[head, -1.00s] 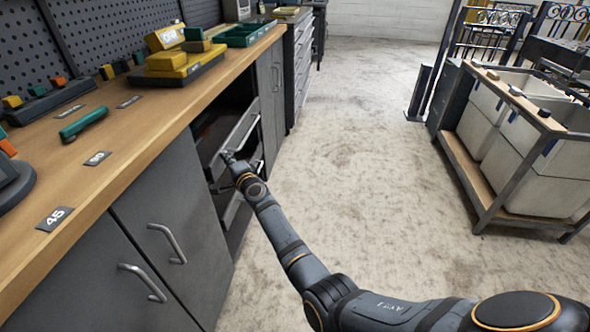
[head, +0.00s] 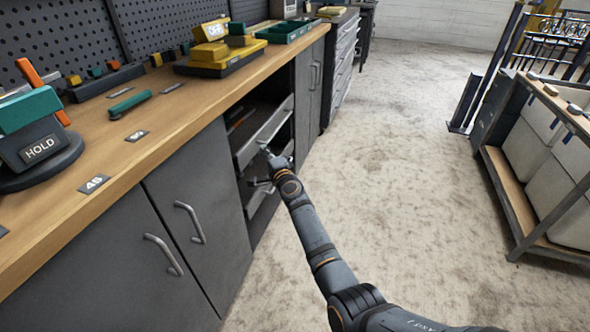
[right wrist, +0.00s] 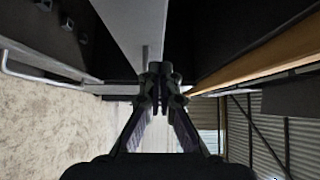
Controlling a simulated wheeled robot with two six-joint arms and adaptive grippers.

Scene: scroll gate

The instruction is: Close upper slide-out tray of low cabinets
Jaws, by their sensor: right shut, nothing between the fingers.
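The upper slide-out tray (head: 262,134) is a pale grey tray in the dark open bay of the low cabinets (head: 190,210). Its front is near the cabinet face; how far it sticks out is hard to tell. My right gripper (head: 265,152) is shut and empty, with its tips at the front of this tray; I cannot tell if they touch. In the right wrist view the shut fingers (right wrist: 158,72) point at a pale grey panel (right wrist: 130,22). A lower tray (head: 256,200) shows beneath, partly hidden by my arm. My left gripper is not in view.
The wooden worktop (head: 165,125) overhangs the bay. Closed doors with bar handles (head: 190,222) stand nearer, and more doors (head: 310,85) lie beyond. A cart with white bins (head: 530,145) stands at right. The floor between (head: 400,170) is clear.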

